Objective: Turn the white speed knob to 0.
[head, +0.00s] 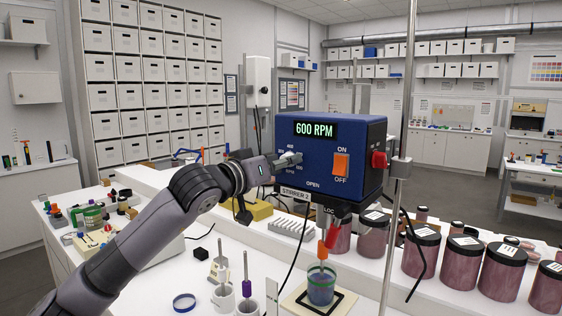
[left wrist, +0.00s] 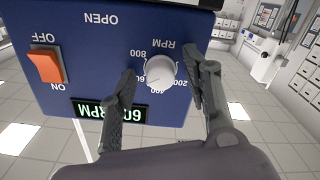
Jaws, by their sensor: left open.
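The white speed knob (left wrist: 160,71) is on the front of the blue stirrer box (head: 350,160), which also fills the top of the left wrist view (left wrist: 70,20). Numbers including 200, 400, 600 and 800 ring the knob, and I cannot clearly make out its pointer. The display (head: 314,129) reads 600 RPM. My left gripper (head: 290,160) is at the panel, with its open fingers (left wrist: 161,64) on either side of the knob. A gap shows beside the knob; I cannot tell whether either finger touches it. In the head view the gripper partly hides the dial. My right gripper is not in view.
The orange ON/OFF switch (head: 341,167) sits right of the knob, and a red knob (head: 379,160) is on the box's side. A metal stand rod (head: 398,190) rises at the right. A beaker (head: 321,287) stands below, with several pigment jars (head: 421,251) at the right.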

